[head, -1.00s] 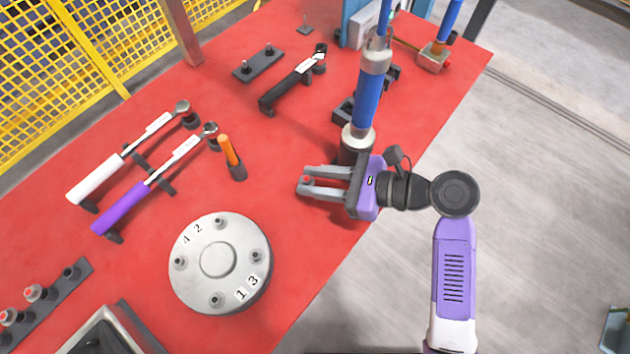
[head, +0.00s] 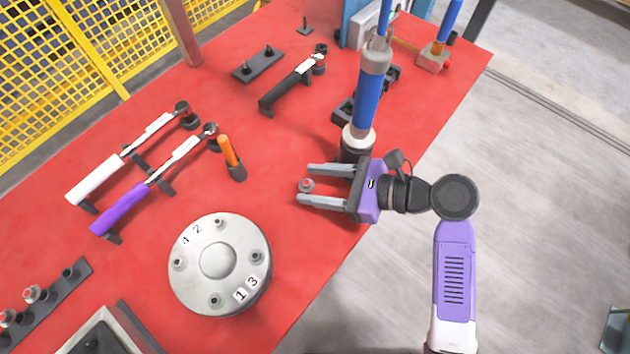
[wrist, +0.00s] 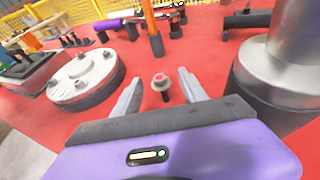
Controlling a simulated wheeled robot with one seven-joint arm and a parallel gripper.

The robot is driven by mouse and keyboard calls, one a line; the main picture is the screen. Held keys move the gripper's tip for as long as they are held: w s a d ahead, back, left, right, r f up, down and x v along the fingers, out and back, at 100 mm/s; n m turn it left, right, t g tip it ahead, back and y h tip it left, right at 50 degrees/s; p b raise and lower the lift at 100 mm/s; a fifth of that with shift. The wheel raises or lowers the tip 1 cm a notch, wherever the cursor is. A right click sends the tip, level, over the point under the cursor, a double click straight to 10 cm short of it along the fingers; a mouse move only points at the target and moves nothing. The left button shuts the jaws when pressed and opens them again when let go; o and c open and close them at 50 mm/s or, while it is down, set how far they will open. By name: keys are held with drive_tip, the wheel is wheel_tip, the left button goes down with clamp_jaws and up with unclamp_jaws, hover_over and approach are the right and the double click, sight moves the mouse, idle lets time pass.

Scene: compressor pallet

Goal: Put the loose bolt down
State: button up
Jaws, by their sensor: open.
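The loose bolt (head: 306,185) is a small grey piece with a reddish top on the red table. In the wrist view the bolt (wrist: 160,84) stands upright between the fingertips, with a gap on each side. My gripper (head: 305,185) is open, its two grey fingers pointing left in the head view and lying low over the table. In the wrist view my gripper's fingers (wrist: 158,88) are spread on either side of the bolt. The bolt's lower end is small and hard to make out.
A round metal flange (head: 217,262) with several bolts lies left of my gripper. An orange-handled tool (head: 229,152) stands nearby. A blue column with a metal base (head: 357,140) stands close behind my gripper. Torque wrenches (head: 124,208) lie at left. The red table between them is clear.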

drive_tip(key=v, duration=1.1)
drive_tip(key=shift+s+d+r+p, duration=0.1)
drive_tip(key=shift+d+p, duration=0.25)
